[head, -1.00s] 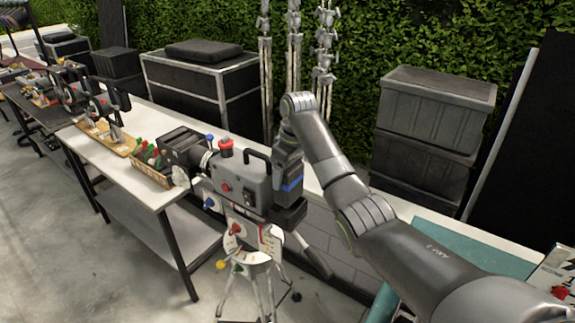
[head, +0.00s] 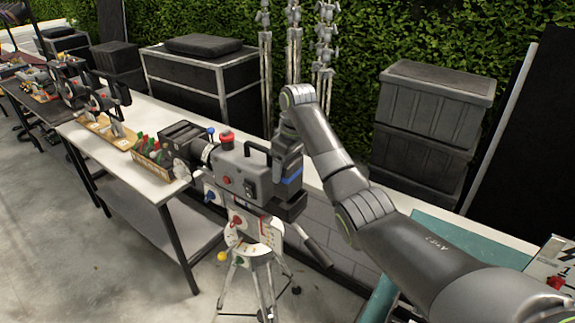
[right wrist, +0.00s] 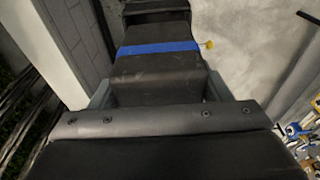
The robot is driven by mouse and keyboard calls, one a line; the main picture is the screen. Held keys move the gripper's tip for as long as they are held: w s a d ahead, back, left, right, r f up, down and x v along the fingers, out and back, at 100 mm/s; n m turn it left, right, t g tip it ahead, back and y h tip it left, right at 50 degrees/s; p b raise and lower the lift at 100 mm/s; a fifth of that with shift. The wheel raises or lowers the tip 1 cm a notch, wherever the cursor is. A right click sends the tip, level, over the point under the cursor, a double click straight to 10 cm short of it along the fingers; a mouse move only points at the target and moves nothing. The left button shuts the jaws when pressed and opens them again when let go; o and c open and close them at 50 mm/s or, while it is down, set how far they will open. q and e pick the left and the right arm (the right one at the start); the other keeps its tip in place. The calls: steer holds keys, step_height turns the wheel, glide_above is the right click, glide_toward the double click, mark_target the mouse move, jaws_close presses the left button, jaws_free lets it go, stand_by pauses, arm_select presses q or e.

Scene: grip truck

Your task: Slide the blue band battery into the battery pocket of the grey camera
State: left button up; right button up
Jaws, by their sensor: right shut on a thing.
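The grey camera (head: 240,172) stands on a tripod in the middle of the head view, with its lens side to the left. The dark battery with a blue band (head: 291,179) is at the camera's right-hand end. My right gripper (head: 287,158) is shut on the battery from above. In the right wrist view the battery (right wrist: 155,72) lies between the fingers (right wrist: 157,92), its blue band crossing beyond them. A dark part lies just past the battery's far end. I cannot tell how deep the battery sits in the pocket. My left gripper is out of view.
A long white-topped table (head: 150,183) runs behind and left of the tripod (head: 255,262), holding trays of small parts. Dark cases (head: 430,115) and light stands are stacked near the hedge. A teal surface (head: 470,245) is at the right. Concrete floor lies open at lower left.

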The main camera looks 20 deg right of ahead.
steer(key=shift+f, duration=0.25)
stand_by(0.3)
steer(key=shift+f, duration=0.35)
steer(key=shift+f, duration=0.45)
stand_by(0.3)
steer(key=shift+f+b, duration=0.35)
steer(key=shift+f, duration=1.45)
steer(key=o, duration=1.4)
steer(key=shift+c, duration=0.2)
steer(key=shift+r, duration=0.1)
